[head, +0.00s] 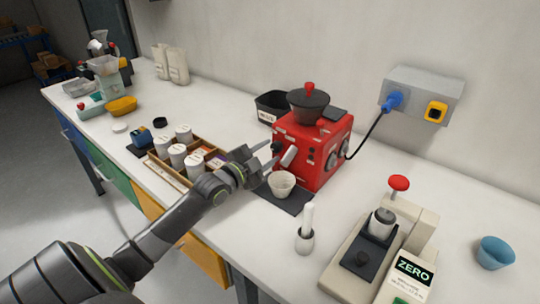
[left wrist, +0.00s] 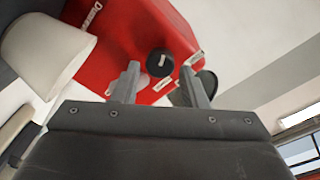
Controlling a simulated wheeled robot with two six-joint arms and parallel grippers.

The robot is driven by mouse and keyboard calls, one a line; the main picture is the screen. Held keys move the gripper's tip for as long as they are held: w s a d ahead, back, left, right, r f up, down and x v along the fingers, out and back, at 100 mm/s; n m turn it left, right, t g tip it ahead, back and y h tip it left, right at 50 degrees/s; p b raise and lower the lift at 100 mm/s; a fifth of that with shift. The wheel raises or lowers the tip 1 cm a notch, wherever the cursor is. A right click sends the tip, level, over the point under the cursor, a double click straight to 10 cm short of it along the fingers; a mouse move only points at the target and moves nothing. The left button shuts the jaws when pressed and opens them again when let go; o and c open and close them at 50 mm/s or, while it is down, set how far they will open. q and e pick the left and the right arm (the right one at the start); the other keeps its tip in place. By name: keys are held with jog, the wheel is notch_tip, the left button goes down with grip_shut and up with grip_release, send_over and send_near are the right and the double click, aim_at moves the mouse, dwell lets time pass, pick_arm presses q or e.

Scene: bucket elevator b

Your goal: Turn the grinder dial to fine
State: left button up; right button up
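The red grinder (head: 305,155) stands on the bench with a dark hopper (head: 309,105) on top. In the left wrist view its red body (left wrist: 125,25) fills the upper middle. A round black dial (left wrist: 160,62) with a white mark shows there, with small white labels beside it; I cannot read its setting. My left gripper (head: 268,158) is at the grinder's left front side. In the left wrist view its two fingers (left wrist: 160,85) are apart, with the dial seen between and beyond their tips. I cannot tell whether they touch it. My right gripper is out of view.
A white cup (head: 282,184) stands on a dark mat (head: 291,200) below the grinder's front. A wooden tray of white canisters (head: 168,175) lies left, under my arm. A cable runs to the wall box (head: 420,92).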

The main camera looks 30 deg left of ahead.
pick_arm(q)
jog(key=shift+w+d, duration=0.1)
jog(key=shift+w, duration=0.55)
jog(key=shift+c, duration=0.3)
jog(key=c, duration=0.6)
jog(key=shift+c, duration=0.2)
